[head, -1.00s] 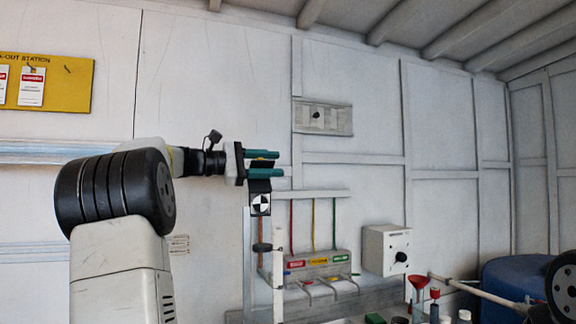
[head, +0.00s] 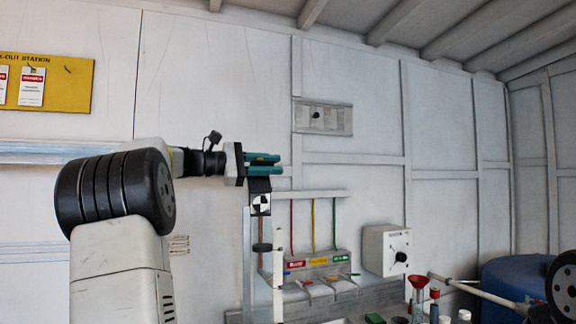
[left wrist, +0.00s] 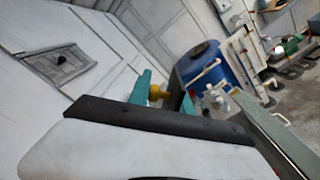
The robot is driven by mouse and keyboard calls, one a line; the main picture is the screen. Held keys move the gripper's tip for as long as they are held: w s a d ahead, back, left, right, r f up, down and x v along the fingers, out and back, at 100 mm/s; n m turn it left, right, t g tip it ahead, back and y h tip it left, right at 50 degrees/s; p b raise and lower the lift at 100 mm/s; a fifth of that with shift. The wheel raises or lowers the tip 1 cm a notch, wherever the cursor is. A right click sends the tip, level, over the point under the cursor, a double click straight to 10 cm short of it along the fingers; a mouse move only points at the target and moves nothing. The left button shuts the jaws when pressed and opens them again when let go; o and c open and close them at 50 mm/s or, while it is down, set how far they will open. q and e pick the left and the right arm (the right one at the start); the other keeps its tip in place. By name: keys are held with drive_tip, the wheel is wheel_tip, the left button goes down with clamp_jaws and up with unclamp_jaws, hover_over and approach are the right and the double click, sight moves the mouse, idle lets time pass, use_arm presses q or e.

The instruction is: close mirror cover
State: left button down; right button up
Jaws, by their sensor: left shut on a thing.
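My left gripper (head: 264,164) reaches in from the left with its teal fingers close together. It also shows in the left wrist view (left wrist: 152,95), where a yellow knob (left wrist: 156,93) sits between the teal fingers. The fingers are shut on this knob. In the head view the knob is hidden by the fingers. Just below the fingers is a dark piece with a black-and-white target marker (head: 261,204), at the top of an upright post. I cannot tell for sure which part is the mirror cover or how far it is open. My right gripper is out of view.
A rack with red, yellow and green labels (head: 320,262) stands right of the post. A white control box (head: 386,249) with a black knob is on the wall. Bottles and a red funnel (head: 418,281) stand lower right, near a blue barrel (head: 512,284).

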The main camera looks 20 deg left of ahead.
use_arm(q)
drive_tip(key=shift+s+r+m, duration=0.1)
drive_tip(key=shift+r+m, duration=0.2)
drive_tip(key=shift+r, duration=0.05)
idle(0.6)
drive_tip(key=shift+s+d+m, duration=0.45)
drive_tip(key=shift+s+m, duration=0.1)
drive_tip(key=shift+m, duration=0.55)
drive_tip(key=s+d+f+m, duration=0.1)
drive_tip(key=f+m, duration=0.4)
drive_tip(key=m, duration=0.5)
drive_tip(key=s+d+f+m, duration=0.2)
drive_tip(key=f+m, duration=0.3)
drive_tip(key=m, duration=0.5)
drive_tip(key=shift+s+d+m, duration=0.15)
drive_tip(key=shift+s+m, duration=0.25)
drive_tip(key=shift+s, duration=0.2)
drive_tip(key=shift+f, duration=0.2)
